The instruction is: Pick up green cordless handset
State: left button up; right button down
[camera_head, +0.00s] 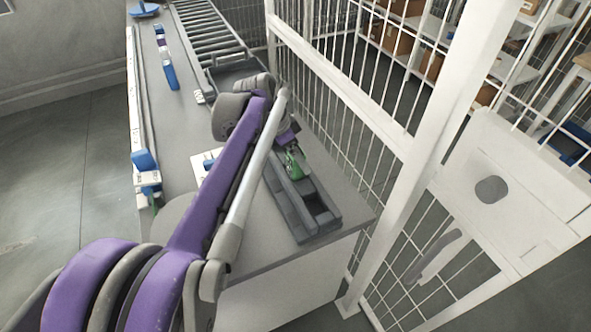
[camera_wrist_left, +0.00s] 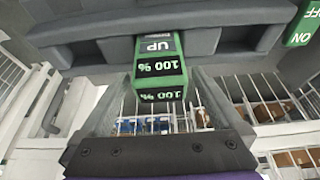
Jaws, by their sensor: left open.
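The green cordless handset (camera_head: 295,164) is in the grey rack (camera_head: 322,219) on the counter. In the wrist view the handset (camera_wrist_left: 160,72) shows "UP" and "100 %" labels, and its far end meets the grey rack (camera_wrist_left: 85,27). My left gripper (camera_head: 287,141) is over the rack at the handset. In the wrist view my left gripper's (camera_wrist_left: 158,98) fingers are apart, one on each side of the handset's near end. I cannot tell whether either finger touches it. My right gripper is in neither view.
A green block marked "ON" and "OFF" (camera_wrist_left: 303,24) is at the upper right of the wrist view. A white wire fence (camera_head: 345,120) runs along the counter's right side. A roller conveyor (camera_head: 205,30) is at the back. Blue items (camera_head: 145,160) line the left edge.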

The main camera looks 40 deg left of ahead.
pick_arm(q)
jog(key=shift+x, duration=1.15)
grip_shut()
